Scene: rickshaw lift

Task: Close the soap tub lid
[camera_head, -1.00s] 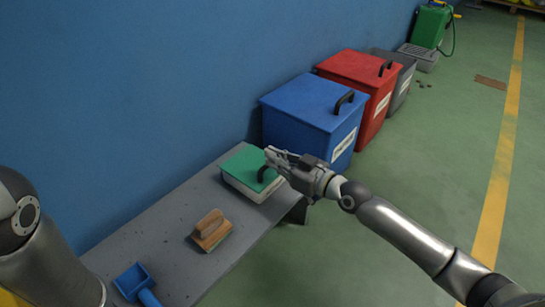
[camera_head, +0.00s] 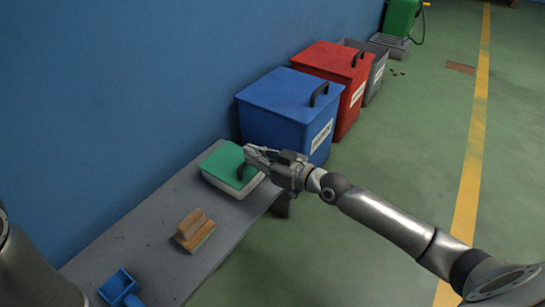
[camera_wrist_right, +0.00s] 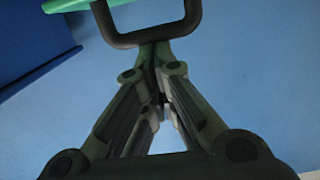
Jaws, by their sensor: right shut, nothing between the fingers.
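The soap tub (camera_head: 236,188) is a pale box at the far end of the grey bench. Its green lid (camera_head: 222,160) lies over the top and looks nearly flat; I cannot tell whether it is fully seated. A dark handle (camera_head: 240,172) stands on the lid's right side. My right gripper (camera_head: 249,153) is shut and empty at the lid's right edge, beside the handle. In the right wrist view the handle (camera_wrist_right: 150,40) is just ahead of the shut fingertips, with a strip of green lid at top left. My left gripper is out of view.
A wooden brush (camera_head: 193,230) and a blue scoop (camera_head: 119,285) lie on the bench (camera_head: 150,220). A blue bin (camera_head: 285,110), a red bin (camera_head: 333,70) and a grey bin stand along the blue wall beyond it. The green floor at right is open.

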